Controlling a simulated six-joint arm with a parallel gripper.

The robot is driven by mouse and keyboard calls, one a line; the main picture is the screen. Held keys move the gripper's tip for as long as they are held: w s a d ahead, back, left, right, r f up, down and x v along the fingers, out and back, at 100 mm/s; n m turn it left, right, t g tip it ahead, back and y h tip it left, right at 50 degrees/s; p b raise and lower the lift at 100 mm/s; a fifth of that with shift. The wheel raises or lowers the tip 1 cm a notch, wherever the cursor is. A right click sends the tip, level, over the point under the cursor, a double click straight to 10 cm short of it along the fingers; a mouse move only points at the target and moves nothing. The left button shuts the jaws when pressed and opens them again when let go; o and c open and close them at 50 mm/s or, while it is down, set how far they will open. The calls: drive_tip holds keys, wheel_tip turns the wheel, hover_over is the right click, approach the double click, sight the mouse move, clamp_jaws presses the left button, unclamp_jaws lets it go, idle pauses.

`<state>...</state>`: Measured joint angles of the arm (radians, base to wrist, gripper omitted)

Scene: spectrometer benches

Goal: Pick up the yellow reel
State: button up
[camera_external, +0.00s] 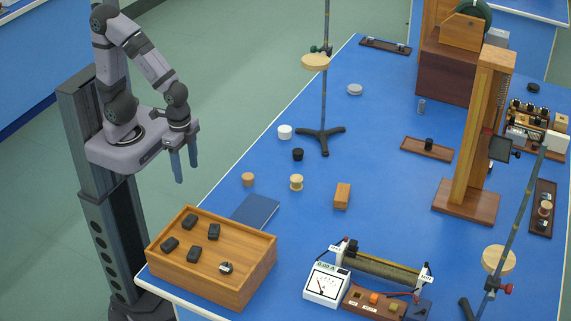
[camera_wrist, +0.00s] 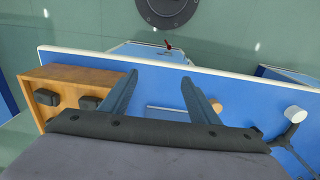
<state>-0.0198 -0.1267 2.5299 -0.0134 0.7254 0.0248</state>
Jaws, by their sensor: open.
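The yellow reel (camera_external: 296,182) is a small pale yellow spool with wider ends. It stands on the blue bench, right of the tan-orange cylinder and left of the upright wooden block. My gripper (camera_external: 187,174) is open and empty, pointing down beyond the bench's left edge, above the floor side and well to the left of the reel. In the wrist view my two blue fingers (camera_wrist: 160,77) are spread apart with nothing between them. I cannot make out the reel in the wrist view.
A tan-orange cylinder (camera_external: 248,179), black cylinder (camera_external: 298,154), white cylinder (camera_external: 285,132) and wooden block (camera_external: 342,196) stand near the reel. A wooden tray (camera_external: 205,287) with black blocks and a blue book (camera_external: 255,211) lie in front. A tripod stand (camera_external: 324,132) rises behind.

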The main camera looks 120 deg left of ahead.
drive_tip(key=w+a+f+t+b, duration=0.1)
drive_tip(key=w+a+f+b, duration=0.1)
drive_tip(key=w+a+b, duration=0.3)
drive_tip(key=w+a+f+t+b, duration=0.2)
drive_tip(key=w+a+f+b, duration=0.1)
drive_tip(key=w+a+b, duration=0.2)
drive_tip(key=w+a+f+t+b, duration=0.1)
drive_tip(key=w+a+f+b, duration=0.1)
drive_tip(key=w+a+b, duration=0.3)
drive_tip(key=shift+w+a+f+t+b, duration=0.1)
drive_tip(key=shift+w+t+b, duration=0.05)
drive_tip(key=shift+w+b, duration=1.15)
drive_tip(key=shift+w+a+f+t+b, duration=0.15)
drive_tip(key=shift+w+b, duration=0.65)
drive_tip(key=shift+b, duration=0.85)
drive_tip(key=t+b, duration=0.2)
drive_tip(key=b, duration=0.3)
approach(296, 178)
drive_tip(key=f, duration=0.1)
drive_tip(key=w+d+f, duration=0.1)
drive_tip(key=shift+w+d+f, duration=0.1)
drive_tip(key=shift+w+f, duration=0.2)
drive_tip(key=shift+f, duration=0.1)
drive_tip(key=shift+w+a+r, duration=0.15)
drive_tip(key=shift+a+r, duration=0.1)
drive_tip(key=shift+a, duration=0.2)
drive_tip(key=shift+b+x, duration=0.35)
drive_tip(key=shift+x, duration=3.3)
drive_tip(key=shift+a, duration=0.15)
drive_tip(key=shift+c, duration=0.7)
